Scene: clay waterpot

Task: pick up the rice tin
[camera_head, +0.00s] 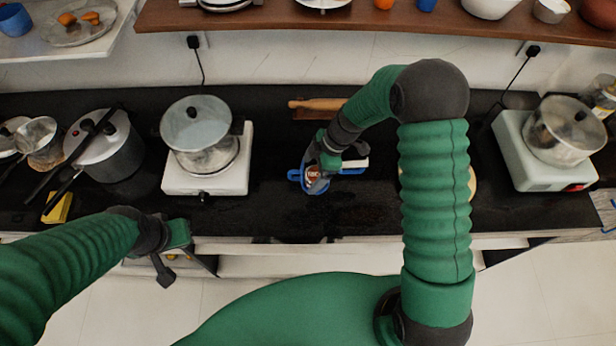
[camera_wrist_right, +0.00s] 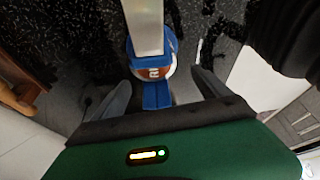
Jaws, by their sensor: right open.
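My left gripper (camera_head: 172,252) is low at the counter's front edge, away from the tin.
A pot with a glass lid (camera_head: 197,125) stands on a white stove (camera_head: 180,178) to the left. Another lidded pot (camera_head: 565,130) stands on a stove at the right. A rolling pin (camera_head: 318,104) lies behind the tin. A wooden shelf (camera_head: 380,22) runs above.

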